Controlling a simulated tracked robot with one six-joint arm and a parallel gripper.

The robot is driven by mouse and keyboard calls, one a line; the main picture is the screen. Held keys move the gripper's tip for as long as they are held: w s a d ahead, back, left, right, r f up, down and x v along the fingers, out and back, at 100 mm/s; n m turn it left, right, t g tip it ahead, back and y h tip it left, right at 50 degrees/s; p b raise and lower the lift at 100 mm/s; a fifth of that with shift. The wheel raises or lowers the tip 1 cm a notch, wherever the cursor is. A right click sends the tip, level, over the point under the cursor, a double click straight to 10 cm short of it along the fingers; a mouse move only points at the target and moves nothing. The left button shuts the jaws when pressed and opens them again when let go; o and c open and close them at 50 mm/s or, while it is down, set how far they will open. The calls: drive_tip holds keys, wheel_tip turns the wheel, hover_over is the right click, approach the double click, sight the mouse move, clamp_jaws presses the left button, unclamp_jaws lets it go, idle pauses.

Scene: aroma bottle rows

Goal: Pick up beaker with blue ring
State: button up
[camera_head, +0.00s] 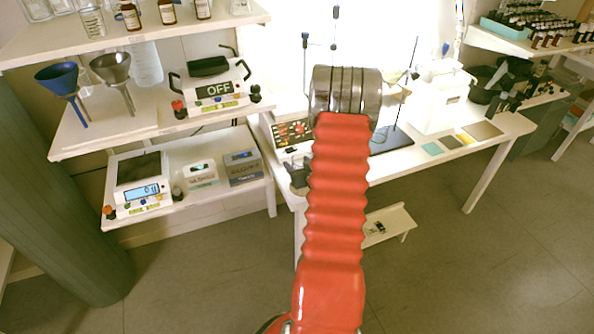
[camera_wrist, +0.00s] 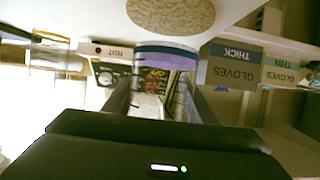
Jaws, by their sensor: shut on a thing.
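In the wrist view, which is upside down, the beaker with the blue ring (camera_wrist: 165,52) is clear, with a blue-violet band near its end. It sits between the two dark fingers of my gripper (camera_wrist: 160,98), which is shut on it. A round speckled tan pad (camera_wrist: 170,14) shows close beyond the banded end; I cannot tell whether they touch. In the head view my red arm covers the beaker and most of the gripper.
Another clear vessel with a yellowish band (camera_wrist: 56,54) stands at left in the wrist view. Glove boxes (camera_wrist: 237,66) lie to the right. In the head view, a shelf with funnels (camera_head: 58,80) and a hot plate (camera_head: 212,88) is left; a white table (camera_head: 405,158) is ahead.

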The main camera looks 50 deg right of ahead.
wheel_tip(320, 180, up, 7)
idle(0.3)
idle(0.5)
drive_tip(key=w+a+r+n+y, duration=0.1)
drive_tip(key=w+a+r, duration=0.1)
drive_tip(key=w+a, duration=0.45)
drive_tip(key=w+a+r+n+t+y, duration=0.15)
drive_tip(key=w+a, duration=0.25)
drive_tip(key=a, duration=0.6)
drive_tip(key=w+a+r+n+y, duration=0.1)
drive_tip(key=w+a+r, duration=0.1)
drive_tip(key=w+a, duration=0.45)
drive_tip(key=a+r+n+y, duration=0.1)
drive_tip(key=a+r, duration=0.1)
drive_tip(key=a, duration=1.2)
drive_tip(key=a+r+n+y, duration=0.1)
drive_tip(key=a+r+y, duration=0.1)
drive_tip(key=a, duration=1.2)
drive_tip(key=shift+r+n, duration=0.15)
drive_tip(key=shift+n, duration=0.2)
drive_tip(key=shift+a+t+y, duration=0.1)
drive_tip(key=shift+t+y, duration=0.15)
